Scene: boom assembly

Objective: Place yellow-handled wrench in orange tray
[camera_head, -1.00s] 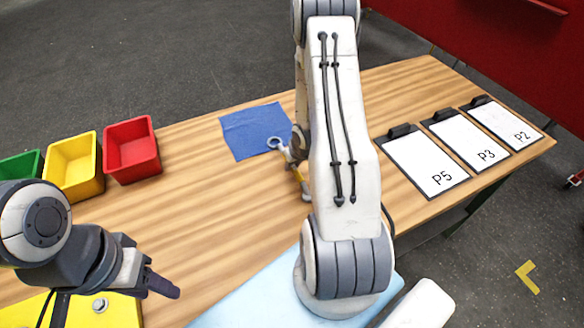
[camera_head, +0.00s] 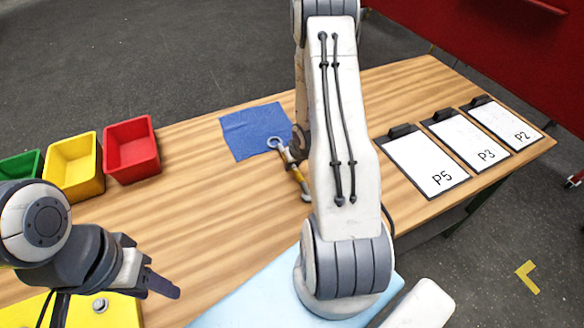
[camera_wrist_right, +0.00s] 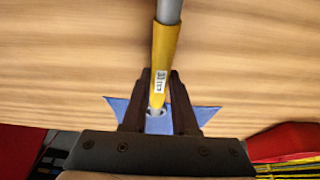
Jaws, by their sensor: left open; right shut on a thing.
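The yellow-handled wrench (camera_head: 303,184) shows left of my right arm. Its grey ring end points toward the blue cloth, and part of it is hidden by the arm. In the right wrist view its yellow handle (camera_wrist_right: 164,58) lies between the dark fingers of my right gripper (camera_wrist_right: 160,84), which is shut on it. Its height above the table is hard to tell. My left gripper (camera_head: 162,284) is open and empty at the lower left, over the table's near side. I see no clearly orange tray.
Red (camera_head: 131,150), yellow (camera_head: 74,167) and green (camera_head: 20,166) bins stand at the left. A blue cloth (camera_head: 248,130) lies at the far edge. Clipboards P5 (camera_head: 424,163), P3 (camera_head: 466,138) and P2 (camera_head: 502,122) lie at the right. The wood between bins and wrench is clear.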

